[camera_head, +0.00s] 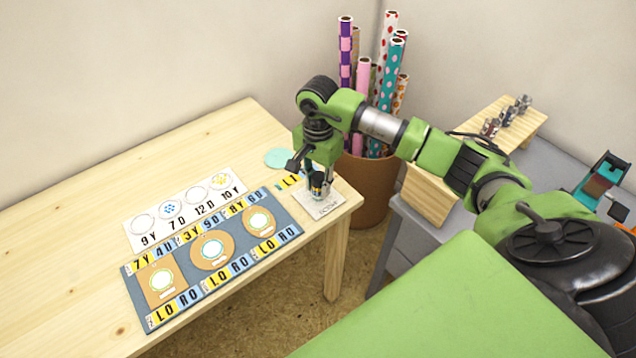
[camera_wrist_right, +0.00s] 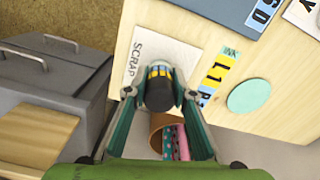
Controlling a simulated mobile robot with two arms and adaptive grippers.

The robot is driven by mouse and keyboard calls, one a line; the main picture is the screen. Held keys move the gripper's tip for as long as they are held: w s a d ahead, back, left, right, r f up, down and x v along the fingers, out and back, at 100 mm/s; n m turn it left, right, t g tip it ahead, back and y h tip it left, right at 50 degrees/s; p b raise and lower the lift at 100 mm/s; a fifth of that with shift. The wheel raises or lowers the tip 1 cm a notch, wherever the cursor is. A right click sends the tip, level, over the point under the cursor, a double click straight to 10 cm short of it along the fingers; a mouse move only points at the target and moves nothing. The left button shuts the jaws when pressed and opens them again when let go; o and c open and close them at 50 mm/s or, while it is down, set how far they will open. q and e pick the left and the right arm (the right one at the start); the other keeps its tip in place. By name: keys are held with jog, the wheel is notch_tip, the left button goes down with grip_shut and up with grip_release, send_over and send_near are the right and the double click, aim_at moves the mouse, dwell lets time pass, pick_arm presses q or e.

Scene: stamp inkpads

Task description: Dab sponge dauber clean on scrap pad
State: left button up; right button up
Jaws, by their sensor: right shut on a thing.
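The sponge dauber (camera_head: 318,183) is a short dark cylinder with yellow and blue bands, held roughly upright. My right gripper (camera_head: 317,177) is shut on it at the table's near right corner. In the wrist view the dauber (camera_wrist_right: 160,76) sits between the two fingers of the right gripper (camera_wrist_right: 160,94). The white scrap pad (camera_head: 325,207) lies under and beside the dauber. Its SCRAP lettering shows in the wrist view on the pad (camera_wrist_right: 141,42). The dauber's lower end is hidden, so I cannot tell whether it touches the pad. My left gripper is not in view.
An INK label strip (camera_wrist_right: 216,78) and a round teal pad (camera_head: 278,157) lie beside the scrap pad. A blue-grey mat (camera_head: 192,254) with three tan cards and a white sheet (camera_head: 151,242) with circles lie further left. A bin (camera_head: 372,190) of rolls stands beyond the table edge.

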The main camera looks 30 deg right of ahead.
aim_at(318, 176)
jog(key=shift+f+b, duration=0.4)
jog(key=shift+f, duration=0.1)
dwell(2.9)
jog(key=shift+r, duration=0.1)
jog(key=shift+r, duration=0.45)
dwell(0.4)
jog(key=shift+r+p, duration=1.35)
jog(key=shift+r, duration=0.95)
